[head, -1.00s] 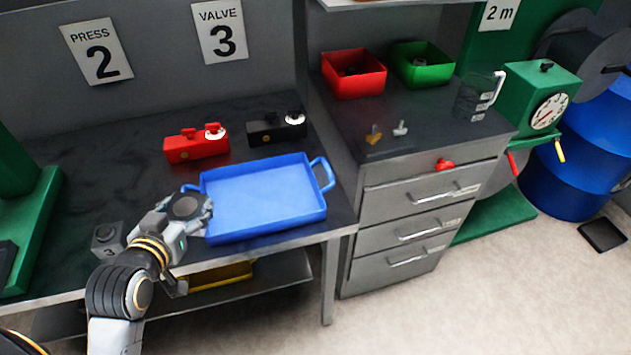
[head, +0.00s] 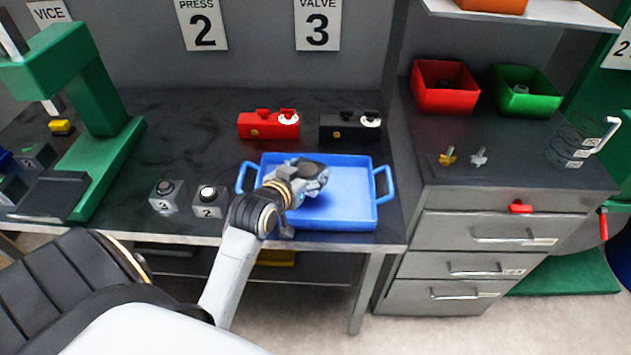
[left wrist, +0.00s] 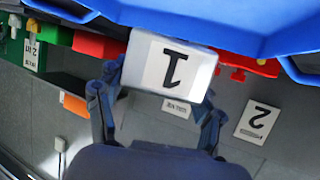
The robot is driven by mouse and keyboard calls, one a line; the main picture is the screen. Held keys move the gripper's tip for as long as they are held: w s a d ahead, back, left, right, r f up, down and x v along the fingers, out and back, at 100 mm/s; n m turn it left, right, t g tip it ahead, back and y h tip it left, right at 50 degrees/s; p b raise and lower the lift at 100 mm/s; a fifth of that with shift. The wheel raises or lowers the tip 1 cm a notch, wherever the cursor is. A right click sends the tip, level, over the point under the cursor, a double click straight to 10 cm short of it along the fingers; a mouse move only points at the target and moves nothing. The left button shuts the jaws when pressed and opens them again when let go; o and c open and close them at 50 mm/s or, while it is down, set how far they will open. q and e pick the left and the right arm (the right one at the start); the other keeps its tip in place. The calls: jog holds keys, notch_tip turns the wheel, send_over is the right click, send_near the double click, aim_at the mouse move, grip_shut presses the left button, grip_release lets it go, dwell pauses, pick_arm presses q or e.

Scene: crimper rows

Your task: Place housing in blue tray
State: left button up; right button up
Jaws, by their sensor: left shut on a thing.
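The blue tray (head: 345,219) lies on the dark bench near its front edge, with a handle at each end. My left gripper (head: 312,180) is above the left part of the tray in the head view. In the left wrist view the gripper (left wrist: 158,105) is shut on a pale grey housing (left wrist: 150,62) marked 1, one finger on each side. The blue tray (left wrist: 225,38) fills the top of that view. In the head view the housing is mostly hidden by the gripper, and I cannot tell whether it touches the tray floor. My right gripper is not in view.
Housings marked 3 (head: 167,196) and 2 (head: 208,204) stand left of the tray. A red block (head: 268,127) and a black block (head: 348,127) stand behind it. A green press (head: 100,130) is at the left. Red (head: 445,92) and green (head: 523,95) bins stand right.

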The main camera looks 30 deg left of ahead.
aim_at(315, 174)
pick_arm(q)
jog(key=w+f, duration=0.3)
jog(key=shift+w+f, duration=0.15)
jog(key=shift+f, duration=1.85)
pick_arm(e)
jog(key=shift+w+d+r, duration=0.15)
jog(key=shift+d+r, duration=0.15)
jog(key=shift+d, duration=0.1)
pick_arm(q)
jog(key=shift+f, duration=0.2)
jog(key=o, duration=1.8)
